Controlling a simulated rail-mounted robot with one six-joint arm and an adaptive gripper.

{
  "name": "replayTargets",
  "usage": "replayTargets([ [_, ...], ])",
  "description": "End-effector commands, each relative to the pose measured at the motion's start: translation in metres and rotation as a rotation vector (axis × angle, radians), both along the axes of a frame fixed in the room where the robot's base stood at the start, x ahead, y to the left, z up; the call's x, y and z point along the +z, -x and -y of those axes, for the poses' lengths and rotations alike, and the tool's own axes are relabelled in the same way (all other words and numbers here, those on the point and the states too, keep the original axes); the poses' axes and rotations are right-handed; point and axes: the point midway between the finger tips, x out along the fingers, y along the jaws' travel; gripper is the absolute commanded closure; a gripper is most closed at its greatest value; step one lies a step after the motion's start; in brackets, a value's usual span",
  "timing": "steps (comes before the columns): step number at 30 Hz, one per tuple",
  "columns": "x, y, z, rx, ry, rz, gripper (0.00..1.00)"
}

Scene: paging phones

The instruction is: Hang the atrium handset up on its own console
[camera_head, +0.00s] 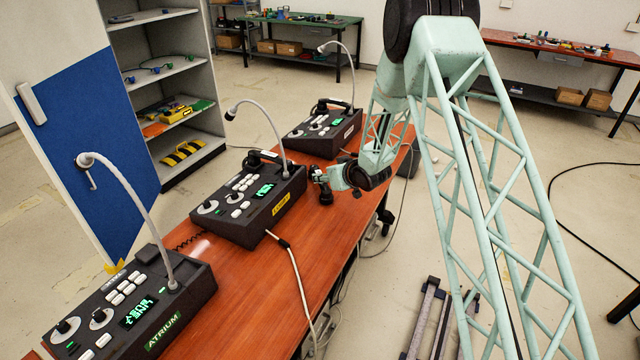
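The atrium console (130,305), dark with a green ATRIUM label, stands at the near left of the red-brown table. No handset shows lying across its top. A dark coiled cord (188,241) runs from behind it toward the middle console (247,205), which has a yellow label. A black handset-like shape (262,156) shows at the back of the middle console; whose it is I cannot tell. My gripper (321,187) is just right of the middle console, above the table. Its dark fingers are small, and I cannot tell whether they hold anything.
A far console (322,130) with a white label carries a black handset (334,104). Gooseneck microphones rise from the consoles. A pale cable (292,262) crosses the table (330,235). A blue-doored cabinet (85,150) stands close on the left.

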Motion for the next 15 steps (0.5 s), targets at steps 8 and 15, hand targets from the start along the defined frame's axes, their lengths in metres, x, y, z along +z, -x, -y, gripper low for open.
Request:
replayTargets([
  [8,-0.015,-0.017,-0.011,-0.001,0.0,0.0,0.69],
  [15,-0.016,-0.019,-0.013,0.0,0.001,-0.001,0.69],
])
